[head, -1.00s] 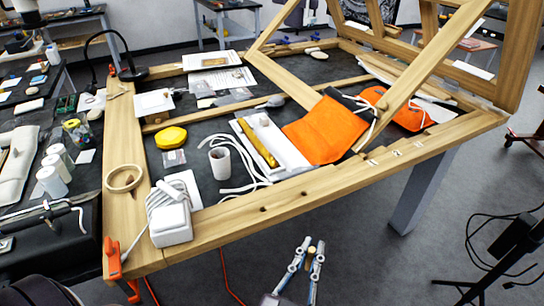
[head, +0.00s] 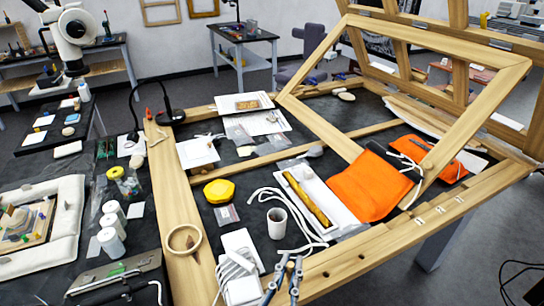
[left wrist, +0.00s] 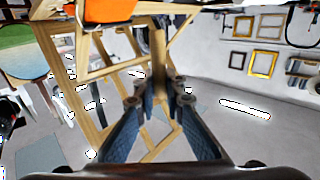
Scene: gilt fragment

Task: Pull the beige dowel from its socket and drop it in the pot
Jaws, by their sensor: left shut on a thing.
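The beige dowel (left wrist: 158,62) stands out from between the fingers of my left gripper (left wrist: 160,98) in the left wrist view. In the head view my left gripper (head: 290,268) is at the bottom, by the front beam, shut on the dowel, which is hard to make out there. The pot (head: 277,224) is a whitish open cylinder upright on the dark surface inside the wooden frame, beyond the gripper and slightly left. Small dark holes show in the front beam. My right gripper is not in view.
A wooden frame (head: 178,205) borders the work area. A white block with coiled cord (head: 240,288) lies left of the gripper. White cord loops (head: 292,212) lie beside the pot. A white tray (head: 318,200), an orange pouch (head: 368,190) and a yellow lump (head: 218,191) are near.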

